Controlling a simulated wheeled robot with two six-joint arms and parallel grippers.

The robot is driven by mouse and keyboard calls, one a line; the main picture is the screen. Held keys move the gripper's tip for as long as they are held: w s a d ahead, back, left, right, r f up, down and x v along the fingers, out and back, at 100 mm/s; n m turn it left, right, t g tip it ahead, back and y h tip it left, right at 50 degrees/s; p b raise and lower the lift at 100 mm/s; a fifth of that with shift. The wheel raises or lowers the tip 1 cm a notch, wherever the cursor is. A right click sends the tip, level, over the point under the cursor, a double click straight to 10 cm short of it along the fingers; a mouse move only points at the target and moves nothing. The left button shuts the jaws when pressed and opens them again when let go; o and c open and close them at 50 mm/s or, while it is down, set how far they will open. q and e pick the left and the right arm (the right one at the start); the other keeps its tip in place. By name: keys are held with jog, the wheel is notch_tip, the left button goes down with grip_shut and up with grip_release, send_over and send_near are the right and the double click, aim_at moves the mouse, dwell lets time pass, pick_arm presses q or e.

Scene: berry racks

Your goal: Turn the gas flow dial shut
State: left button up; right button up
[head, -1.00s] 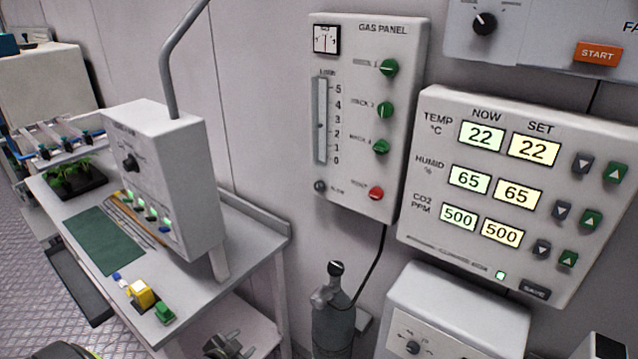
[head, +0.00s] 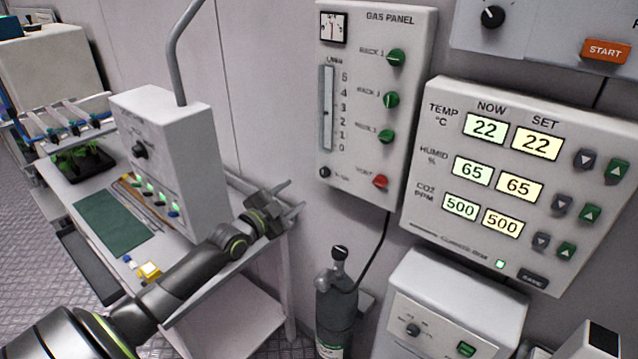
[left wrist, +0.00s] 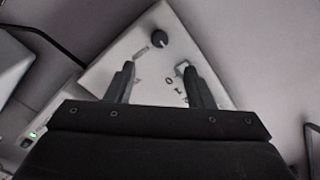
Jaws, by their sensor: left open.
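The grey gas panel (head: 363,150) hangs on the wall. Its gas flow dial (head: 324,172) is a small dark knob at the lower left, below the flow tube (head: 327,107). My left gripper (head: 290,198) is open and empty, to the left of and slightly below the dial, apart from it. In the left wrist view the dark dial (left wrist: 160,39) shows on the white panel (left wrist: 122,50), just beyond the open fingertips (left wrist: 158,72) and roughly midway between them. My right gripper is not in view.
A red knob (head: 380,181) and green rack knobs (head: 389,136) sit on the same panel. A gas bottle (head: 336,300) stands below, its hose rising to the panel. The climate display panel (head: 520,185) is at the right. A bench with a grey box (head: 185,165) is at the left.

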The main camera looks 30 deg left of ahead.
aim_at(323, 174)
pick_arm(q)
jog(key=w+b, duration=0.2)
jog(key=w, duration=0.1)
jog(key=w+b, duration=0.2)
jog(key=w, duration=0.2)
jog(key=w+d+b, duration=0.1)
jog(key=w, duration=0.2)
jog(key=shift+w+f+b, duration=0.15)
jog(key=shift+w+b, duration=0.05)
jog(key=shift+b, duration=0.2)
jog(key=shift+w+b, duration=0.3)
jog(key=shift+w, duration=0.35)
jog(key=c, duration=1)
